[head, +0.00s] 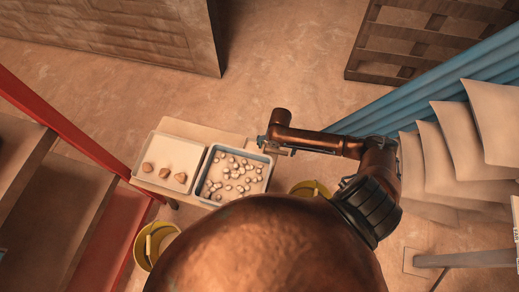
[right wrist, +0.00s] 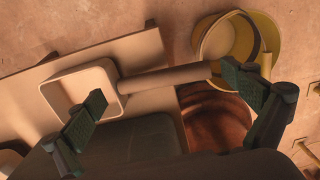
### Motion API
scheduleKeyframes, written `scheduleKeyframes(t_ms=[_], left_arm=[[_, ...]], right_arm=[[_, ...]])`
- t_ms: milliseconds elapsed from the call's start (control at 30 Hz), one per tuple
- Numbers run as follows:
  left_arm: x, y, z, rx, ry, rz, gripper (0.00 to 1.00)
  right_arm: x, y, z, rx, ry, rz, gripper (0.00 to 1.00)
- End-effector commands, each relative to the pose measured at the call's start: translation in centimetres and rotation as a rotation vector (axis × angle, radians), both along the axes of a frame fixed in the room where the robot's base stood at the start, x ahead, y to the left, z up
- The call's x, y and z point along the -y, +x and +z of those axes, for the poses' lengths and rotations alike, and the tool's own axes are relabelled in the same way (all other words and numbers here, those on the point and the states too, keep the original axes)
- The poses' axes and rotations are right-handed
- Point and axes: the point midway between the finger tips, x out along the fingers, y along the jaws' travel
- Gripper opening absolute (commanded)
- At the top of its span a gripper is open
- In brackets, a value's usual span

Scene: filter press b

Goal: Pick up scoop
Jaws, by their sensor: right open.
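The scoop (right wrist: 165,78) shows in the right wrist view, with a square cream pan at the left and a straight tan handle reaching right. It lies over a pale board. My right gripper (right wrist: 166,92) is open, one dark finger near the pan and the other near the handle's far end. The handle shows between the fingers, and nothing is gripped. In the head view my right gripper (head: 268,146) is at the right end of the pale table, by the tray of pale lumps. I cannot make out the scoop there. My left gripper is not in view.
On the table (head: 205,132) stand a tray of pale lumps (head: 212,158) and a cream tray (head: 188,150) with 3 brown lumps. Yellow buckets stand at the lower left (head: 143,250) and right (head: 300,187). A red-framed shelf (head: 70,135) is left; pale plates (head: 455,145) hang right.

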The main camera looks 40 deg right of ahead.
Motion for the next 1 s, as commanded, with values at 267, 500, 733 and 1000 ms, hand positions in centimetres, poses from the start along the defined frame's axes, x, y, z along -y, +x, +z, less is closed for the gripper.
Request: scheduleKeyframes(t_ms=[267,500,733,1000], left_arm=[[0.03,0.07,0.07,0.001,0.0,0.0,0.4],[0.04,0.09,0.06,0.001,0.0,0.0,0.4],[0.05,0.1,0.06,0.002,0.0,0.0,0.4],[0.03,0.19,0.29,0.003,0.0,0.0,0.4]], right_arm=[[0.03,0.01,0.13,0.001,-0.001,0.0,0.88],[0.04,0.0,0.13,0.0,0.0,0.0,0.72],[0.03,0.04,0.16,0.001,0.0,0.0,0.61],[-0.08,-0.04,0.58,0.001,0.0,0.0,0.61]])
